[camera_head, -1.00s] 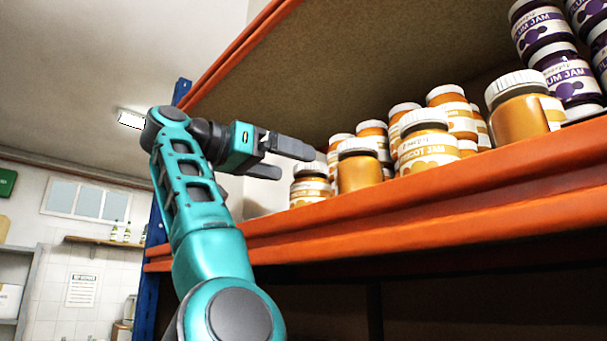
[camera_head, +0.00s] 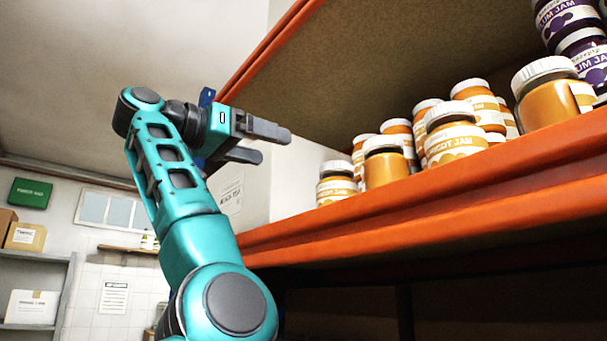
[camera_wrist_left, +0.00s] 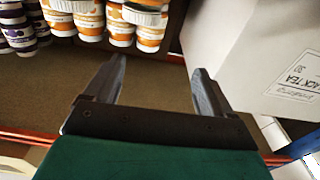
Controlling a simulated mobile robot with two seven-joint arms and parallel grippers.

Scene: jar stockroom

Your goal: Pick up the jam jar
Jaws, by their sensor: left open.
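Several apricot jam jars with white lids and orange contents stand in a group on the orange-edged shelf (camera_head: 440,205) in the head view. The leftmost front jar (camera_head: 337,184) is nearest my left gripper (camera_head: 275,143), with a clear gap between them. Other front jars (camera_head: 385,163) stand to its right. Purple plum jam jars (camera_head: 578,40) are stacked at the far right. My left gripper is open and empty, to the left of the jars. In the left wrist view, the gripper (camera_wrist_left: 157,85) shows both fingers apart, with apricot jars (camera_wrist_left: 120,28) at the top edge. My right gripper is out of view.
A white box labelled black tea (camera_wrist_left: 255,55) stands on the right in the wrist view. The shelf board (camera_wrist_left: 150,80) between the fingers is bare. The shelf above (camera_head: 390,60) overhangs the jars. A grey rack with boxes (camera_head: 40,262) stands far left.

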